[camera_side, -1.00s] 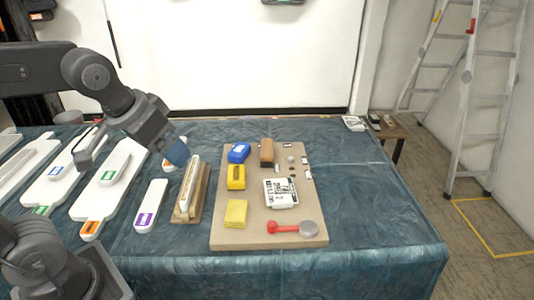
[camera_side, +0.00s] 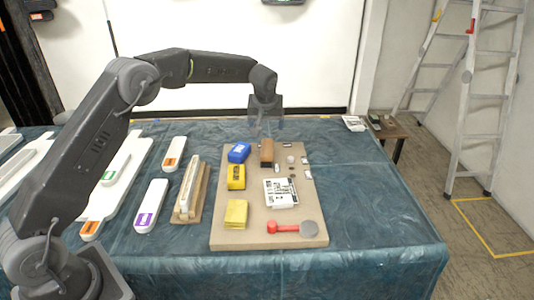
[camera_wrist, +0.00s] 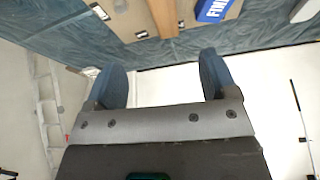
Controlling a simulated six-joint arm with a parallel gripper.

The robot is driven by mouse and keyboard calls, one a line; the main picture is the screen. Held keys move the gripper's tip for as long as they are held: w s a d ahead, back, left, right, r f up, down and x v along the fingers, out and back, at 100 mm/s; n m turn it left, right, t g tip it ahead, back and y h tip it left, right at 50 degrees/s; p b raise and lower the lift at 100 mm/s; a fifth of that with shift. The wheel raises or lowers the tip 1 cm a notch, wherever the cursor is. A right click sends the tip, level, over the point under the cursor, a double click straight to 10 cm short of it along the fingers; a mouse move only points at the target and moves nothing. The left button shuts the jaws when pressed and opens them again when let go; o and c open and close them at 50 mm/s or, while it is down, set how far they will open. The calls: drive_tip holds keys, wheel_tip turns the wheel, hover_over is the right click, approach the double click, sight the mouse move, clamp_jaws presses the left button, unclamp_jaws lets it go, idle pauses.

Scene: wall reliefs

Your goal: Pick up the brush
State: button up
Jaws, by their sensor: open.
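The brush (camera_side: 266,150) has a brown wooden top and a dark lower part. It lies near the far edge of the tan board (camera_side: 240,238), right of the blue block. In the wrist view the brown brush (camera_wrist: 163,15) shows at the top, cut by the frame edge. My gripper (camera_side: 266,125) hangs above the far side of the table, in line with the brush and apart from it. In the wrist view my gripper (camera_wrist: 161,78) has its two blue fingers spread, with nothing between them.
A blue block (camera_side: 238,152), a yellow block (camera_side: 236,177) and a yellow sponge-like pad (camera_side: 236,213) line the board's left side. A white labelled box (camera_side: 280,193) and a red-handled tool (camera_side: 284,228) lie nearer. Small discs sit right of the brush. A long wooden-based piece (camera_side: 190,190) lies left.

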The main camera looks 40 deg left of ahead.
approach(267, 149)
drive_tip(key=shift+n, duration=0.3)
drive_tip(key=x, duration=0.5)
drive_tip(key=shift+s+d+f, duration=0.1)
drive_tip(key=shift+d+f, duration=0.25)
drive_tip(key=shift+a+x, duration=0.1)
drive_tip(key=shift+x, duration=1.25)
drive_tip(key=shift+a+x, duration=0.15)
drive_tip(key=shift+x, duration=1.25)
drive_tip(key=shift+r, duration=0.1)
drive_tip(key=shift+c, duration=0.4)
drive_tip(key=c, duration=1)
drive_tip(key=shift+o, duration=0.2)
drive_tip(key=shift+r, duration=0.15)
drive_tip(key=shift+r, duration=0.6)
wheel_tip(267, 149, up, 3)
drive_tip(key=shift+r, duration=0.1)
drive_tip(key=s+a+r, duration=0.6)
drive_tip(key=s+a, duration=0.1)
drive_tip(key=a, duration=0.2)
drive_tip(key=shift+s+r, duration=0.2)
